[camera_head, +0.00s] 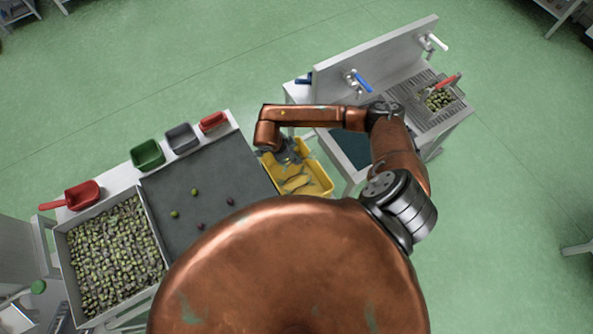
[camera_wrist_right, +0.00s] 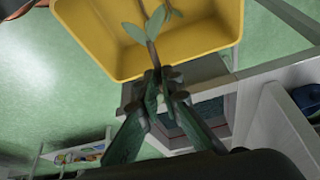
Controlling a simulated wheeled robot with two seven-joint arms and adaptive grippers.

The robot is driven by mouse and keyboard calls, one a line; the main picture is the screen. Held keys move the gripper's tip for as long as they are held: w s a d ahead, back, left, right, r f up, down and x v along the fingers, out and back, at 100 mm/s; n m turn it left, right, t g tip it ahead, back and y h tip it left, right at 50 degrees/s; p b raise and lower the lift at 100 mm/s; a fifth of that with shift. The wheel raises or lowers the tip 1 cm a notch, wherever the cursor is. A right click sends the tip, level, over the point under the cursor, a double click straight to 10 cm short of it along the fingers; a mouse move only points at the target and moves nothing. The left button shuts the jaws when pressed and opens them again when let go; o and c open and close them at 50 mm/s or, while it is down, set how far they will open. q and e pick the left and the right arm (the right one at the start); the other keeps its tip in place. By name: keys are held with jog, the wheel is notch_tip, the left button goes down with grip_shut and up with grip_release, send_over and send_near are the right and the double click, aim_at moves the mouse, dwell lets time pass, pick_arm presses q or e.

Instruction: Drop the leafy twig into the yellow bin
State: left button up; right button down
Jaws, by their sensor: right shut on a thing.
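The yellow bin (camera_head: 325,180) stands beside the right end of the grey sorting tray, with some greenish leafy bits inside. Its yellow wall fills the top of the wrist view (camera_wrist_right: 205,45). My right gripper (camera_head: 290,155) is over the bin's far left part in the head view. In the wrist view its fingers (camera_wrist_right: 165,82) are shut on the stem of the leafy twig (camera_wrist_right: 152,42). The twig's leaves stick out past the fingertips, in front of the bin. In the head view I cannot make out the twig clearly. My left gripper is not in view.
The dark grey sorting tray (camera_head: 205,190) holds several loose olives. A crate full of olives (camera_head: 63,240) is at left. Green (camera_head: 148,154), grey (camera_head: 182,138) and red (camera_head: 213,122) small bins line the table's far edge. A sink (camera_head: 375,75) stands right of the bin.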

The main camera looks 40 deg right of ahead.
jog(key=shift+s+d+m+g, duration=0.2)
jog(key=shift+d+m+g, duration=0.15)
jog(key=shift+m, duration=0.45)
jog(key=shift+f, duration=0.2)
notch_tip(320, 180, down, 6)
jog(key=b, duration=0.3)
jog(key=shift+r, duration=0.2)
jog(key=c, duration=2)
grip_release()
jog(key=shift+c, duration=0.2)
jog(key=v, duration=1.2)
jog(key=shift+d, duration=0.15)
